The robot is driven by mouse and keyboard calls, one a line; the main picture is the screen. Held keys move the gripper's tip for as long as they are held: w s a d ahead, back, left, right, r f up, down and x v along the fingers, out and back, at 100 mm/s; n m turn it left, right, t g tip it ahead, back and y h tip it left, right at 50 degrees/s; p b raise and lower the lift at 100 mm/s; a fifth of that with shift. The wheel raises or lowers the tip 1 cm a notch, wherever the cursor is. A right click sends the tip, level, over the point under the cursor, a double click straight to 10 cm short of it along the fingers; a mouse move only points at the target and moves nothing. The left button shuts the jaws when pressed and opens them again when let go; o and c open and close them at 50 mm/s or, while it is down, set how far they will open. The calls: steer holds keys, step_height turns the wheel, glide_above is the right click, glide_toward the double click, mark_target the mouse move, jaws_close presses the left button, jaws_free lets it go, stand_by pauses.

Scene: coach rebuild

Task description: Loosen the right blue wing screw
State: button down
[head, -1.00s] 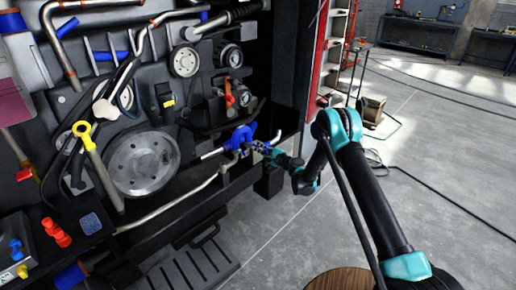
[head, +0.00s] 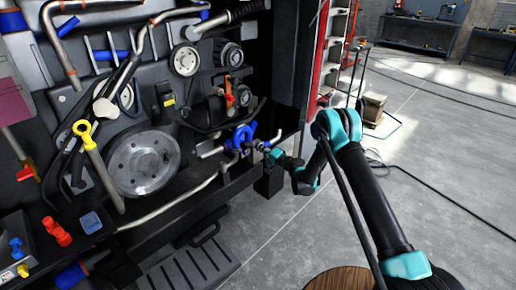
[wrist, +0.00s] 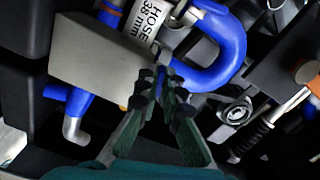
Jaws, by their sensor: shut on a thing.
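My gripper (head: 254,146) reaches in from the right to the engine, just at the curved blue hose (head: 241,136). In the wrist view its two dark fingers (wrist: 161,82) come close together on a small blue piece, the right blue wing screw (wrist: 163,71). The fingertips hide most of the screw. The curved blue hose (wrist: 232,50) bends around just behind and to the right of the fingertips. A white label reading HOSE 38 mm (wrist: 148,22) sits above them.
A pale block (wrist: 95,50) stands close left of the fingers, with a blue elbow piece (wrist: 72,104) below it. A metal pipe (head: 180,205) runs below the hose. A large grey pulley (head: 143,163) is to the left. Open floor (head: 440,150) lies to the right.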

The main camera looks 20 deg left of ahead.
steer(key=n, duration=1.3)
steer(key=shift+w+d+f+n, duration=0.15)
steer(key=shift+f+n, duration=0.1)
steer(key=shift+n, duration=0.15)
stand_by(0.4)
steer(key=c, duration=1.7)
jaws_free()
steer(key=v, duration=0.7)
steer(key=shift+d, duration=0.2)
